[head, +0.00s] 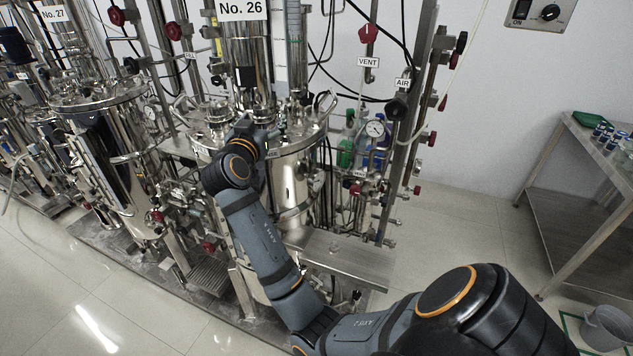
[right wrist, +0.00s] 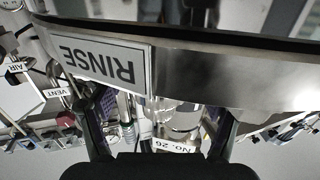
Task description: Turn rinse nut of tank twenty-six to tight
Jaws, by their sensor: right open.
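Tank twenty-six (head: 293,180) is the polished steel vessel under the "No. 26" sign (head: 243,9) in the head view. My right arm reaches up over its front, with the right gripper (head: 262,138) at the lid, small and partly hidden by its wrist. In the right wrist view the open right gripper (right wrist: 158,112) has its dark fingers apart, close to a steel band with an upside-down RINSE label (right wrist: 103,63). A shiny steel part (right wrist: 178,120) shows between the fingers; I cannot tell whether it is the rinse nut. My left gripper is out of view.
Tank twenty-seven (head: 105,140) stands to the left. Pipes, red-handled valves and a gauge (head: 376,128) crowd the right of tank twenty-six. A steel step (head: 345,258) juts out in front. A steel table (head: 590,160) and bucket (head: 607,328) stand right; floor between is clear.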

